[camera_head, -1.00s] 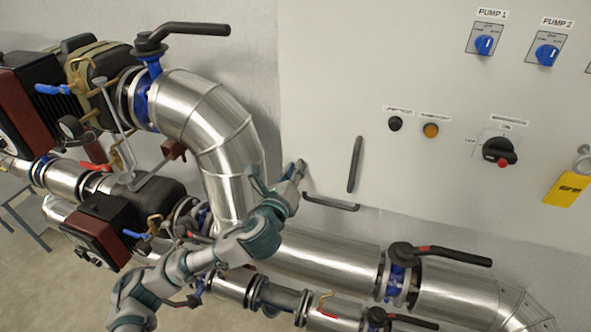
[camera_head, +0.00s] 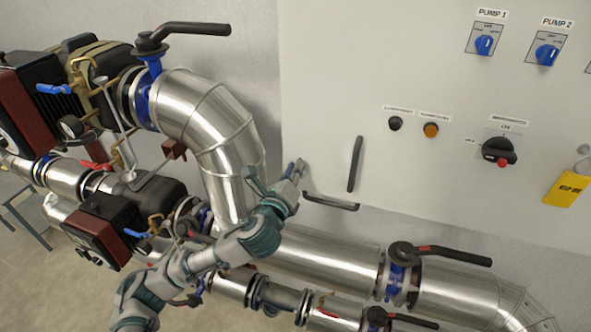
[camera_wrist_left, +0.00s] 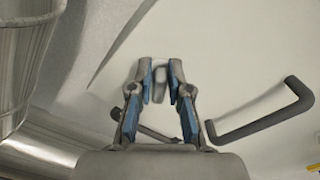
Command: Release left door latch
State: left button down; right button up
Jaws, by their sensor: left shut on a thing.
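My left gripper (camera_head: 294,170) is at the lower left edge of the pale cabinet door (camera_head: 330,90). In the left wrist view, its two blue-padded fingers (camera_wrist_left: 160,88) are closed around a small grey latch piece (camera_wrist_left: 160,76), which sits between the fingertips against the door. Most of the latch is hidden by the fingers, and in the head view it cannot be made out. My right gripper is in neither view.
A dark upright handle (camera_head: 355,164) and a dark lower handle (camera_head: 331,202) are just right of the gripper. Large silver pipes (camera_head: 320,262) run below and left, close to my arm. Knobs and a black switch (camera_head: 499,151) are farther right.

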pick_arm(q)
jog(key=shift+w+a+f+n, duration=0.1)
jog(key=shift+a+n, duration=0.1)
jog(key=shift+n, duration=1.7)
jog(key=n, duration=0.3)
jog(key=f+n+p, duration=0.1)
jog(key=n, duration=0.1)
jog(key=shift+a+f+n+p, duration=0.15)
jog(key=shift+n+p, duration=0.15)
jog(key=shift+n, duration=0.1)
jog(key=shift+f, duration=0.1)
jog(key=c, duration=1.2)
grip_release()
